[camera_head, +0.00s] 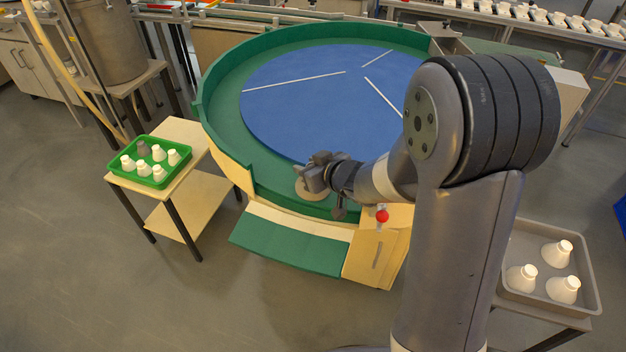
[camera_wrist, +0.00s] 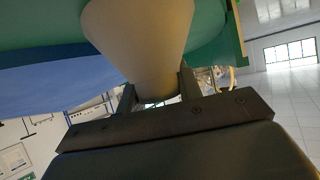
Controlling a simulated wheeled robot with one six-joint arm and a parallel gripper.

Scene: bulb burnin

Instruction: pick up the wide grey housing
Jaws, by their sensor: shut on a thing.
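My gripper (camera_head: 320,174) is at the near edge of the round table, over its green outer ring. It is shut on a wide, cone-shaped housing (camera_wrist: 140,35), whose narrow neck sits between the two fingers in the wrist view. The housing looks greyish-tan in shade there. In the head view only its pale wide rim (camera_head: 309,193) shows below my gripper, and the rest is hidden. I cannot tell whether the rim touches the green surface.
The round table has a blue disc (camera_head: 310,100) with thin white dividers and a raised green wall. A green tray (camera_head: 157,183) with several housings, mostly white, stands on a side table at left. A grey bin (camera_head: 590,300) at right holds three white housings. A red knob (camera_head: 382,215) is close by.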

